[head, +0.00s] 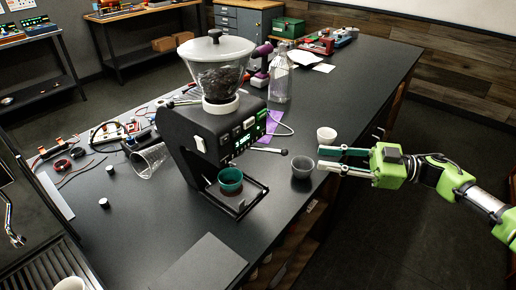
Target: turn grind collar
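The coffee grinder (210,140) stands on the dark bench, with a clear hopper (232,62) of dark beans on top. A white grind collar (221,104) rings the base of the hopper. My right gripper (320,158) is open and empty, to the right of the grinder and well apart from the collar. Its fingers point left. My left gripper is not in view.
A teal cup (230,180) sits on the grinder's tray. A glass bottle (280,75) stands behind. A tipped glass (148,160) and cables lie to the left.

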